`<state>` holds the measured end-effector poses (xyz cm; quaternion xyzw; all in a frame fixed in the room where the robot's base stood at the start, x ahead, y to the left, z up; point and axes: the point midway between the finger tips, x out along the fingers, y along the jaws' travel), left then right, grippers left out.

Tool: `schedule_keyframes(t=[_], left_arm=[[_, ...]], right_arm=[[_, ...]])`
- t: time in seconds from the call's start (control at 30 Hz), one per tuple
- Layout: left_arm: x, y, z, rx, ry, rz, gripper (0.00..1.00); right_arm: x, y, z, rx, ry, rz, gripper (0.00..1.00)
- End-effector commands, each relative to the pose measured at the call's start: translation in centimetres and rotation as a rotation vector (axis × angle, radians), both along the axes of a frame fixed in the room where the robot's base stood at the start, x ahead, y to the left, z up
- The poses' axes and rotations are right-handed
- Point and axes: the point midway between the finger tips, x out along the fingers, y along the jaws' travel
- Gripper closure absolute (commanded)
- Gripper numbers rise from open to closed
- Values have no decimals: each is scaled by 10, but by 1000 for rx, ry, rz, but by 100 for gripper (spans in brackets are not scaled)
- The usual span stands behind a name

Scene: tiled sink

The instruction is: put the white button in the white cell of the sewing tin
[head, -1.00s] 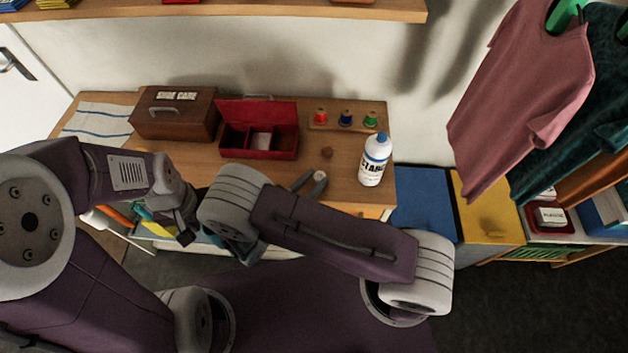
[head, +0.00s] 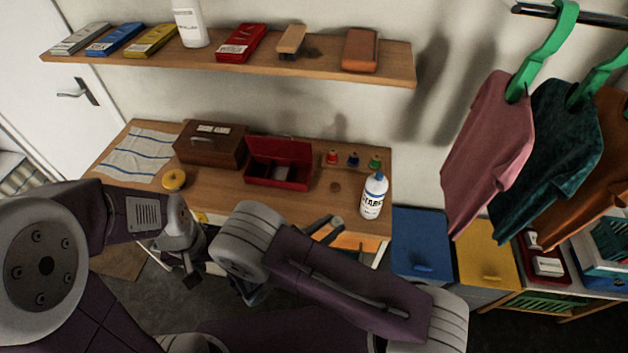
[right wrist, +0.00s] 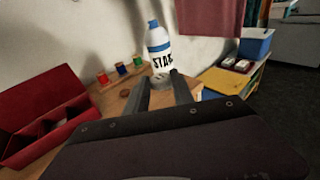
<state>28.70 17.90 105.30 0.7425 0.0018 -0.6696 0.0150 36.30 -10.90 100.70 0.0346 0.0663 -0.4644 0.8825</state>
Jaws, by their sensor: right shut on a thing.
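The sewing tin (head: 279,149) is an open red box with its lid raised, on the wooden worktop. It also shows at the left of the right wrist view (right wrist: 40,95), with dividers inside; I cannot make out the white cell. My right gripper (head: 334,225) is at the worktop's front edge, right of and nearer than the tin. In the right wrist view its fingers (right wrist: 162,86) are shut on a small pale round thing, seemingly the white button (right wrist: 162,77). My left gripper (head: 190,275) hangs in front of the worktop, apart from the tin; its jaws are unclear.
A starch bottle (head: 374,196) stands right of the tin. A brown disc (head: 335,187) lies between them. Several thread spools (head: 353,160) stand behind. A brown wooden box (head: 210,146) is left of the tin, with a yellow ring (head: 174,180) nearer. A shelf (head: 230,66) hangs above.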

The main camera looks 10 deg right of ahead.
Motion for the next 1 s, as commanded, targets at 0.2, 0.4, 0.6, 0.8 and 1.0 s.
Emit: schedule_keyframes(t=[0.2,0.4,0.6,0.8,1.0], left_arm=[[0,0,-4,0,0,0,64],[0,0,-4,0,0,0,64],[0,0,-4,0,0,0,64],[0,0,-1,0,0,0,64],[0,0,1,0,0,0,64]], right_arm=[[9,-69,-1,-6,5,-22,100],[14,-80,-7,-2,3,66,100],[13,-79,-3,4,-4,29,100],[6,-32,1,5,-2,-28,100],[-2,12,0,0,-1,31,100]])
